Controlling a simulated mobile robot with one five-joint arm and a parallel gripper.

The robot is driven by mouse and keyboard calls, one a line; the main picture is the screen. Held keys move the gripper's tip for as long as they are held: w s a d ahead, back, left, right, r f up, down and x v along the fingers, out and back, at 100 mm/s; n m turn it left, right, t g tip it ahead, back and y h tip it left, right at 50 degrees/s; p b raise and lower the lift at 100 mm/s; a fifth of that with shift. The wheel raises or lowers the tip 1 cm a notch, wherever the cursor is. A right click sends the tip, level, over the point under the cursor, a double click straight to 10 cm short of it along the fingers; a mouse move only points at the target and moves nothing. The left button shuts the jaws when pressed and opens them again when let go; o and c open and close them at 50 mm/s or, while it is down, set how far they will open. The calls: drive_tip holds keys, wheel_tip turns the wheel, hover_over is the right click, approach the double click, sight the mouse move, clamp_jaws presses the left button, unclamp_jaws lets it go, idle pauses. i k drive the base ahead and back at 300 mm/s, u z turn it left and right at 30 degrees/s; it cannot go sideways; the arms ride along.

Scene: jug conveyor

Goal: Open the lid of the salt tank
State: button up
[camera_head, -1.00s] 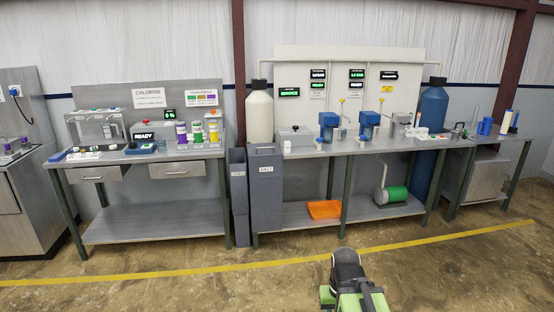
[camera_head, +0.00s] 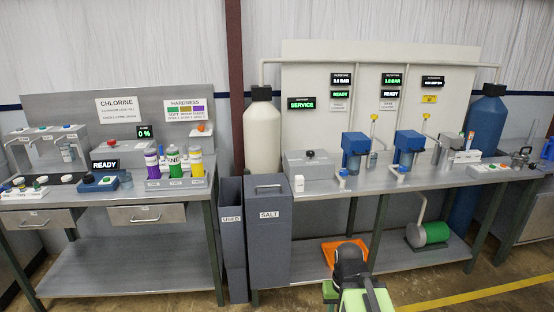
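The salt tank (camera_head: 267,245) is a tall grey box labelled SALT. It stands on the floor at the left front end of the right bench. Its lid (camera_head: 268,190) lies flat on top, closed, with a handle (camera_head: 268,187) on it. My arm (camera_head: 352,280) shows at the bottom, right of the tank, with black and green parts. I cannot make out the gripper's fingers, and nothing of the arm touches the tank.
A narrow grey bin labelled USED (camera_head: 232,240) stands left of the tank. A cream vessel (camera_head: 262,140) stands behind it. The right bench (camera_head: 330,190) carries blue filter housings (camera_head: 355,150). An orange tray (camera_head: 343,252) lies on the lower shelf. The left bench (camera_head: 130,270) holds bottles.

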sight(266, 181)
drive_tip(key=i, duration=0.7)
drive_tip(key=u, duration=4.15)
drive_tip(key=i, duration=0.1)
drive_tip(key=z, duration=2.75)
drive_tip(key=i, duration=1.65)
drive_tip(key=u, duration=0.1)
